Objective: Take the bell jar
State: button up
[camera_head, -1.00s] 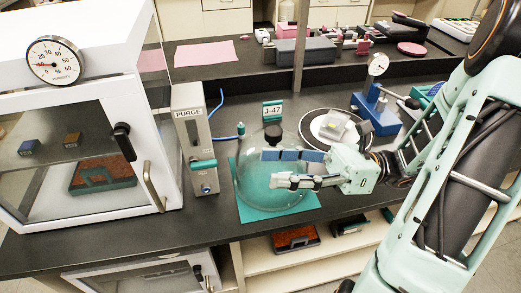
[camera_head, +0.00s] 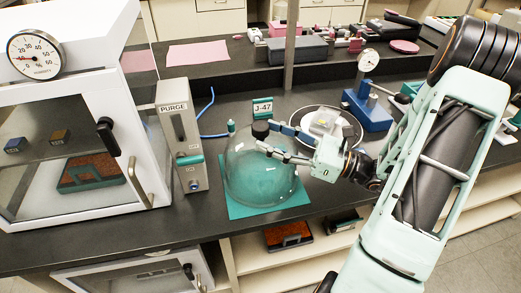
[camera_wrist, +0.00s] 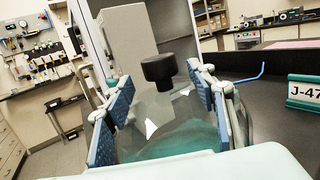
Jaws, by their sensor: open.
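The bell jar (camera_head: 255,178) is a clear dome with a black knob (camera_head: 260,130) on top. It stands upright on a teal mat (camera_head: 236,211). My gripper (camera_head: 266,137) is at the top of the jar, coming from the right, with its fingers apart around knob height. In the wrist view the black knob (camera_wrist: 158,70) shows between the two blue-padded fingers, with a gap on each side. The clear dome shows below it. Whether the fingers touch the glass is hard to tell.
A purge unit (camera_head: 181,135) and a white cabinet with a humidity dial (camera_head: 35,54) stand left of the jar. A J-47 sign (camera_head: 262,107) stands behind it. A round plate (camera_head: 345,118) and a blue gauge stand (camera_head: 368,108) are to the right. The bench's front edge is close.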

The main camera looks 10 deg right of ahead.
jog(key=x, duration=0.3)
jog(key=shift+w, duration=0.1)
jog(key=shift+c, duration=0.4)
grip_shut()
